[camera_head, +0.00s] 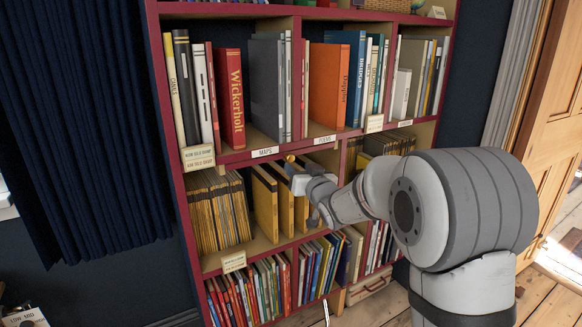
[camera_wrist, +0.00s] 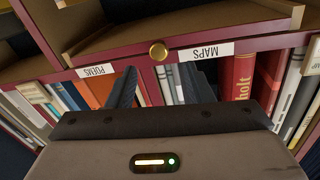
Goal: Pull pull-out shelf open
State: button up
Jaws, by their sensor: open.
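The pull-out shelf front is a maroon edge (camera_head: 235,157) below the MAPS and POEMS books in the camera_head view; it looks flush with the bookcase. In the camera_wrist view the same edge (camera_wrist: 132,62) appears upside down, with a round brass knob (camera_wrist: 158,51) between the POEMS and MAPS labels. The knob shows small and partly crowded by my gripper in the camera_head view (camera_head: 290,158). My gripper (camera_wrist: 159,72) is open and empty. Its two dark fingers point at the shelf front, with the knob in line with the gap between them, seemingly just beyond the tips.
Yellow folders (camera_head: 265,205) stand below, close to my gripper. A dark curtain (camera_head: 75,120) hangs left; a wooden door (camera_head: 555,130) is at right.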

aim_at(290, 160)
jog(key=x, duration=0.5)
jog(key=shift+w+a, duration=0.1)
jog(key=shift+w, duration=0.15)
jog(key=shift+c, duration=0.6)
